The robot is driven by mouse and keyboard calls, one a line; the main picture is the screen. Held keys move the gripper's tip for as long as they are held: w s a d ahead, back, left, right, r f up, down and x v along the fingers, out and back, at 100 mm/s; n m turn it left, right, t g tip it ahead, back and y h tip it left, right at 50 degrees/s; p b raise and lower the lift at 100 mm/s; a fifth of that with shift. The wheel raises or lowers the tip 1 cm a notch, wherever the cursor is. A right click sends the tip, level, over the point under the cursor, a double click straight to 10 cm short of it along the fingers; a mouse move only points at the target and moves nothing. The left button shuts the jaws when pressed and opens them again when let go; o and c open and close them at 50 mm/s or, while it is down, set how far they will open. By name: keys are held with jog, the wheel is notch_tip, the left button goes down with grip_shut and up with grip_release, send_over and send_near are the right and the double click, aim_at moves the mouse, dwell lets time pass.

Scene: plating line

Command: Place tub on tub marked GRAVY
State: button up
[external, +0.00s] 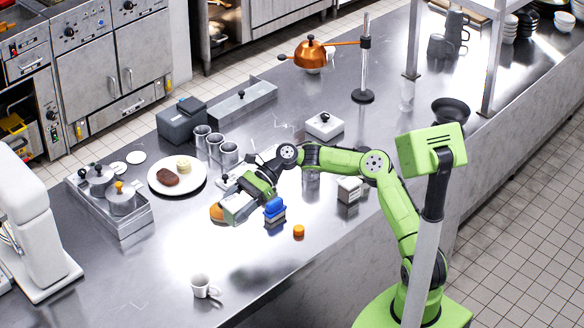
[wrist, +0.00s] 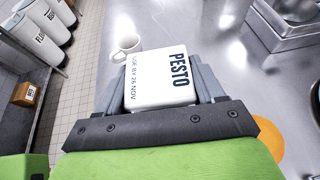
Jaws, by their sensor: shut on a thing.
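My gripper (external: 238,206) is shut on a white tub (wrist: 162,78), with one grey finger on each side of it. In the wrist view its lid reads PESTO and USE BY 26 NOV. In the external view the gripper is above the left-middle of the steel counter, just left of a blue stack (external: 274,211). A white tub-like box (external: 349,189) with a dark label stands right of the gripper, near the arm. Its label is too small to read. I cannot make out the word GRAVY in either view.
A white cup (external: 204,286) stands near the counter's front. An orange jar (external: 299,232) stands right of the gripper. The counter between cup and gripper is clear.

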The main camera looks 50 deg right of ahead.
jog(key=s+d+r+m+t+h+p, duration=0.1)
jog(key=d+r+m+t+p, duration=0.1)
jog(key=d, duration=0.8)
jog(key=s+d+r+m+t+h+p, duration=0.1)
jog(key=d+r+m+t+p, duration=0.1)
jog(key=d, duration=0.9)
jog(key=s+d+r+m+t+h+p, duration=0.1)
jog(key=s+d+r+m+t+p, duration=0.15)
jog(key=d, duration=0.75)
jog(key=m+t+b, duration=0.2)
jog(key=b, duration=0.1)
send_over(348, 180)
jog(key=shift+n+h, duration=0.25)
jog(key=shift+h, duration=0.15)
notch_tip(348, 180, down, 9)
jog(key=shift+f, duration=0.15)
jog(key=o, duration=1.2)
jog(key=shift+c, duration=0.2)
